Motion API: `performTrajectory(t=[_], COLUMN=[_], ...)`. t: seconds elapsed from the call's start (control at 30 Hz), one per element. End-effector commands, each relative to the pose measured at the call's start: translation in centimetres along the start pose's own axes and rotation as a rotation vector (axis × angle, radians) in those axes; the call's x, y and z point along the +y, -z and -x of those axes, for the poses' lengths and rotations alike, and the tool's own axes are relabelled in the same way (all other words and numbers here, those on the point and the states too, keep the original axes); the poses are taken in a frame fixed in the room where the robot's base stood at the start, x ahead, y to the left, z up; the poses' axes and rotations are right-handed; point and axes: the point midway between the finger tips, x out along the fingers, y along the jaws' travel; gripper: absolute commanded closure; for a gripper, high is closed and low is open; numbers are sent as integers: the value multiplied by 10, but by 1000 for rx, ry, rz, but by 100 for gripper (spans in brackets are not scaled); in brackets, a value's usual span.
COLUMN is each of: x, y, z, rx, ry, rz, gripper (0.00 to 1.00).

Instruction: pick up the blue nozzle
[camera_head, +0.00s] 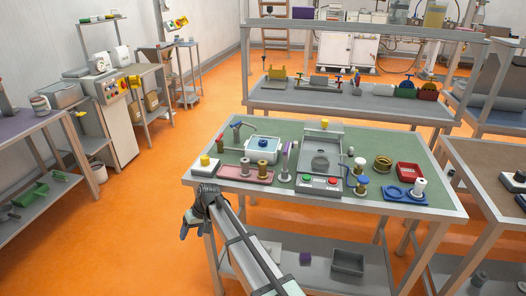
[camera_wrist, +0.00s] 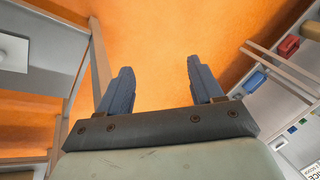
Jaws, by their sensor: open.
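Two small blue pieces are on the green-topped table (camera_head: 430,205) in the head view: a blue cap (camera_head: 363,180) on a post near the front right, and a blue round piece (camera_head: 262,143) on a white box. I cannot tell for sure which is the blue nozzle. My gripper (camera_head: 192,228) hangs off the table's front left corner, to the left of and away from both pieces. In the wrist view its two fingers (camera_wrist: 159,66) are apart and empty, with orange floor between them. No blue nozzle can be made out in the wrist view.
The tabletop is crowded: a pink tray (camera_head: 243,175), a grey fixture (camera_head: 320,163), a red bin (camera_head: 410,170) and a blue tray (camera_head: 393,192). A yellow-topped piece (camera_head: 205,161) stands at the left corner. Orange floor (camera_head: 140,225) is open to the left.

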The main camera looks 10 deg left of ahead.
Motion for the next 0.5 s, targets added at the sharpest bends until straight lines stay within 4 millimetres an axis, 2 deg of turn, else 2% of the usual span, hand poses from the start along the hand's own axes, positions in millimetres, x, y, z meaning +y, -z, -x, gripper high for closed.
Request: performTrajectory(t=[0.03,0.1,0.2,0.3,0.5], x=[-24,-50,-78,-95,-114], y=[24,46,74,97,129], z=[12,29,57,89,142], rx=[15,31,47,60,76], ry=[12,22,27,20,-1], rz=[39,90,165,239,355], gripper=[34,34,34,34,34])
